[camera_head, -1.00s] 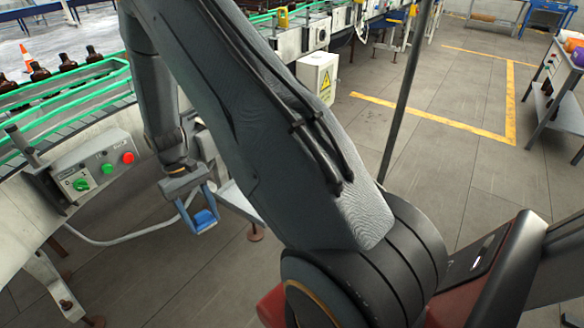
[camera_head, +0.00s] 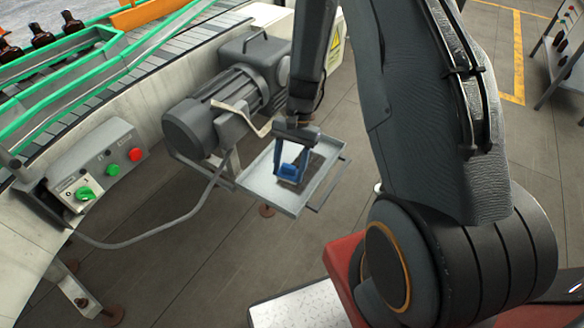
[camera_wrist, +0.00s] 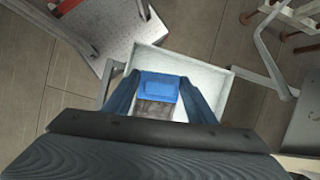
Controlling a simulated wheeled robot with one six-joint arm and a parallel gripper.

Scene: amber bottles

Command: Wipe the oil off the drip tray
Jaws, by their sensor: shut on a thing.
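The drip tray (camera_head: 267,187) is a shallow grey-white tray with a low rim, beside the motor in the head view. It also shows in the wrist view (camera_wrist: 212,84). My gripper (camera_head: 292,165) is over the tray, its blue fingers shut on a blue block-like wiper (camera_head: 289,174). The wiper shows between the fingers in the wrist view (camera_wrist: 158,85). A dark patch of oil (camera_head: 315,165) shows on the tray floor just right of the fingers. Whether the wiper touches the tray floor I cannot tell.
A grey motor (camera_head: 205,115) stands directly left of the tray. A control box (camera_head: 100,165) with green and red buttons is farther left on the conveyor's side. Amber bottles (camera_head: 42,37) stand behind green rails (camera_head: 60,75). The floor in front of the tray is clear.

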